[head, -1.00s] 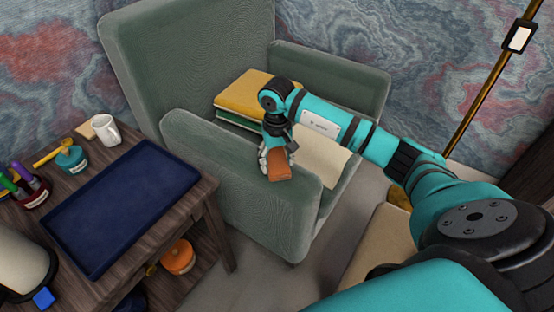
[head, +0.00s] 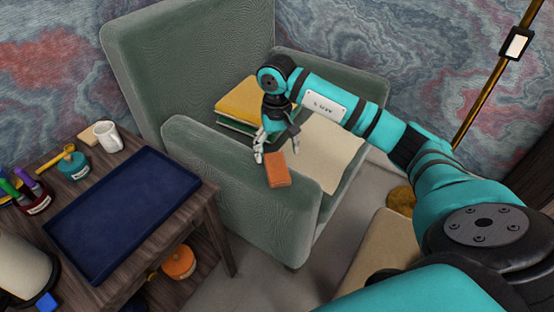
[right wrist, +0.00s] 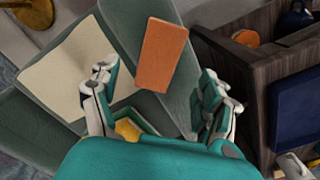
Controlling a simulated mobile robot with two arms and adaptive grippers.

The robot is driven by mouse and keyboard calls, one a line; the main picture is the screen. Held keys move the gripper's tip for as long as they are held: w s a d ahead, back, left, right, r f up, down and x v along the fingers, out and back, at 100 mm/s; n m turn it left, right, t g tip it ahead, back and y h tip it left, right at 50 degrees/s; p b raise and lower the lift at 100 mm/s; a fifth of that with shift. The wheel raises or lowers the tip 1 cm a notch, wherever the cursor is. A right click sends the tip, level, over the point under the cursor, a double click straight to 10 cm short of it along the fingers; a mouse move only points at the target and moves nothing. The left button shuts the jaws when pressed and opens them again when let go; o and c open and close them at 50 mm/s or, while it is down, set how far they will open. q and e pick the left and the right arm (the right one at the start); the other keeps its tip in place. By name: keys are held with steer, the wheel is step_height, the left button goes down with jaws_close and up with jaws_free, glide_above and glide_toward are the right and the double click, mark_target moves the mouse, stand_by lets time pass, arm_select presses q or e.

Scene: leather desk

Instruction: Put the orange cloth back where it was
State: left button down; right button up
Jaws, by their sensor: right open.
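The orange cloth (head: 277,170) is a small folded rectangle lying on the near armrest of the green armchair (head: 190,60). It also shows in the right wrist view (right wrist: 163,55), flat along the armrest and ahead of the fingers. My right gripper (head: 276,147) is open and empty just above and behind the cloth. In the right wrist view its fingers (right wrist: 157,78) are spread wide, with the cloth between and beyond their tips, apart from both. My left gripper is not in view.
Yellow and green books (head: 245,93) and a cream sheet (head: 330,155) lie on the chair seat. Left of the chair, a wooden desk holds a dark blue tray (head: 120,215), a white mug (head: 106,134) and a teal jar (head: 72,163). A brass pole (head: 490,80) stands at the right.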

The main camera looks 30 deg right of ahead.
mark_target(277, 168)
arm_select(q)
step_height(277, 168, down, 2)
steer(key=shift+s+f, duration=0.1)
arm_select(e)
step_height(277, 168, up, 5)
steer(key=shift+r, duration=0.1)
